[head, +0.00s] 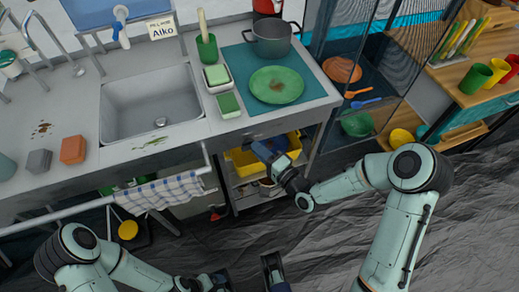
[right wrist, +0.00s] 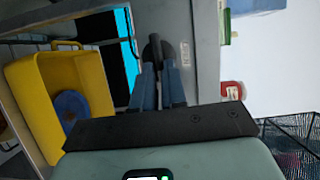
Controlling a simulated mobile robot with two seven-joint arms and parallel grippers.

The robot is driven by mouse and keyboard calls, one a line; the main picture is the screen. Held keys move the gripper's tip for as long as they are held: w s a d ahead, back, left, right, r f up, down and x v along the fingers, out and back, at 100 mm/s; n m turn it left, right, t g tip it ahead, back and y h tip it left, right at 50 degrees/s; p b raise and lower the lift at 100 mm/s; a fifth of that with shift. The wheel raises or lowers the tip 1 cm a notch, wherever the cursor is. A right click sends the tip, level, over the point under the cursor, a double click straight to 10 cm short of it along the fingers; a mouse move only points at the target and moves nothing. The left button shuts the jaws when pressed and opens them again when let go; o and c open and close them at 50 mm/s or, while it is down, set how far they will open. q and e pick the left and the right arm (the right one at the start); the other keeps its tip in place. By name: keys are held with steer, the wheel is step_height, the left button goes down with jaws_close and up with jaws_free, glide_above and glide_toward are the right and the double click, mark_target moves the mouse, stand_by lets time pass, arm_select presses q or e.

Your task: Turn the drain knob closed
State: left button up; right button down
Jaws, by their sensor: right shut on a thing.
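The drain knob (right wrist: 157,48) is dark, with a round base and a narrow bar handle, on a grey panel in the right wrist view. My right gripper (head: 262,150) reaches under the counter's front edge, right of the sink (head: 150,103). In the right wrist view its two blue fingers (right wrist: 157,75) are on either side of the knob's bar, shut on it. The knob is hidden in the head view. My left gripper (head: 248,277) is at the bottom edge, its fingers wide apart and empty.
A yellow bin (right wrist: 55,85) holding a blue thing is close beside my right gripper. A small label (right wrist: 186,52) is beside the knob. The dark floor in front is clear.

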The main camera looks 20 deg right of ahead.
stand_by(0.4)
steer(key=c, duration=1.2)
jaws_free()
steer(key=shift+w, duration=0.1)
arm_select(q)
steer(key=shift+s+d+r+g+p, duration=0.15)
steer(key=shift+s+r+p, duration=0.15)
steer(key=shift+r+p, duration=0.25)
steer(key=shift+s+a+r+g+p, duration=0.1)
steer(key=shift+s+r+p, duration=0.2)
steer(key=shift+r+p, duration=0.25)
steer(key=shift+s+d+r+g+p, duration=0.15)
steer(key=shift+s+r+p, duration=0.2)
steer(key=shift+p, duration=0.3)
arm_select(e)
steer(key=shift+v, duration=6.7)
arm_select(q)
steer(key=shift+w, duration=0.1)
arm_select(e)
steer(key=shift+a+f, duration=0.1)
steer(key=shift+f, duration=0.05)
